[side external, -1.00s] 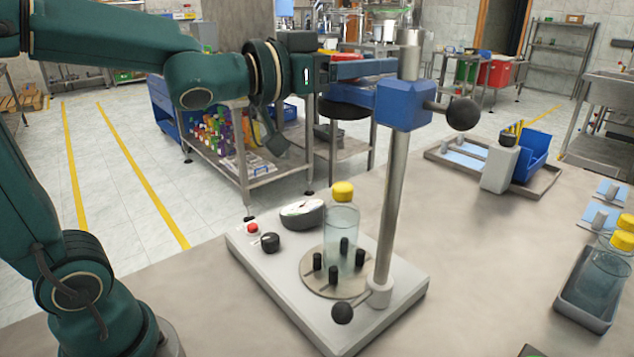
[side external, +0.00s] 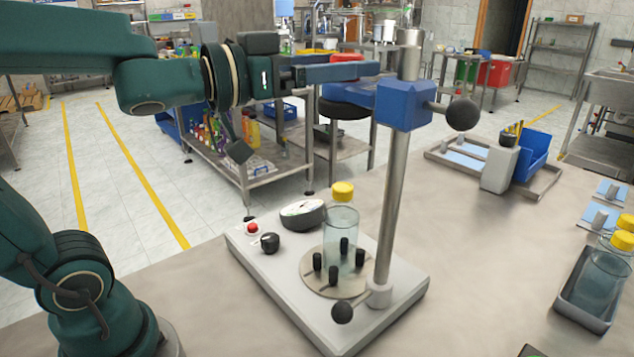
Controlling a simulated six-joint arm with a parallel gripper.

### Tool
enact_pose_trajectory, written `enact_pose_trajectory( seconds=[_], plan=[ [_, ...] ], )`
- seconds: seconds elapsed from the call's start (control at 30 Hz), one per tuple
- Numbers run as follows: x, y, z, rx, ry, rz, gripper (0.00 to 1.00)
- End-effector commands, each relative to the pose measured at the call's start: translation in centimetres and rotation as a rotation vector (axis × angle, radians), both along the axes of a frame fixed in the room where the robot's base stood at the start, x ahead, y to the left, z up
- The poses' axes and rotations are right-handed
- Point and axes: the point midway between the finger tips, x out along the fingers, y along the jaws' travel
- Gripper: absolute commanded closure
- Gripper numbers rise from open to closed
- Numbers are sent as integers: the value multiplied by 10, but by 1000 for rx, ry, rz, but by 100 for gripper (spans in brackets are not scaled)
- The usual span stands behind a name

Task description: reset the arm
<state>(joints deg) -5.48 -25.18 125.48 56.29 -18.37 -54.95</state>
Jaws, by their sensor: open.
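My gripper (side external: 372,69) is at the end of the wrist, pointing right, level and high. Its blue finger shows edge-on and ends just left of the stand's blue block (side external: 403,104) in the picture. I see nothing held in it. Below stands the grey base unit (side external: 290,290) with its round plate and black pegs. A clear jar (side external: 341,235) is upright among the pegs, with a yellow cap (side external: 343,190) at its top. My gripper is well above the jar and apart from it.
A metal post (side external: 391,200) with a black ball knob (side external: 462,113) rises from the base unit. At right, a grey tray (side external: 570,318) holds clear jars with yellow caps. A blue bin (side external: 535,155) stands farther back.

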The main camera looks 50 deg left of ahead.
Motion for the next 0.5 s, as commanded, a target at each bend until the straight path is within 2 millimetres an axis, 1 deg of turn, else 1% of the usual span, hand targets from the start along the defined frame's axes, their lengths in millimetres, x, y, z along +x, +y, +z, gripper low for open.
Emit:
enact_pose_trajectory(
  seconds=[0.13, 0.5],
  plan=[
    [-6, 2, 0, 2, -1, 2, 19],
    [-7, 2, 2, 6, -7, 4, 19]
  ],
)
